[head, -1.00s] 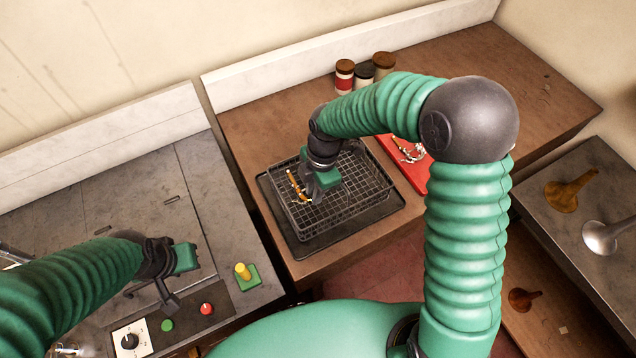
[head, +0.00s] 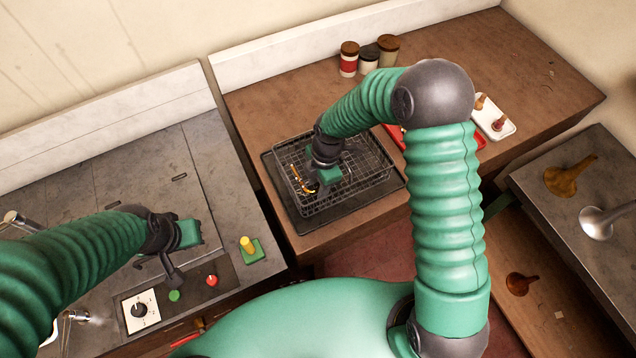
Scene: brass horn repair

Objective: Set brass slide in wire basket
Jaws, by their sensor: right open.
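The wire basket (head: 365,187) stands on a dark tray on the brown wooden bench. The brass slide (head: 296,177) is a thin golden piece inside the basket at its left side, partly hidden by my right gripper. My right gripper (head: 312,190) reaches down into the basket just right of the slide, with its jaws open; I cannot tell whether it touches the slide. My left gripper (head: 172,277) is over the grey bench, away from the basket; its fingers point down and its jaw gap is unclear.
The dark tray (head: 300,220) extends around the basket. Several jars (head: 348,58) stand at the back. A white tray (head: 497,118) and a red mat (head: 395,133) lie right of the basket. A control panel with buttons (head: 212,281) is near my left gripper.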

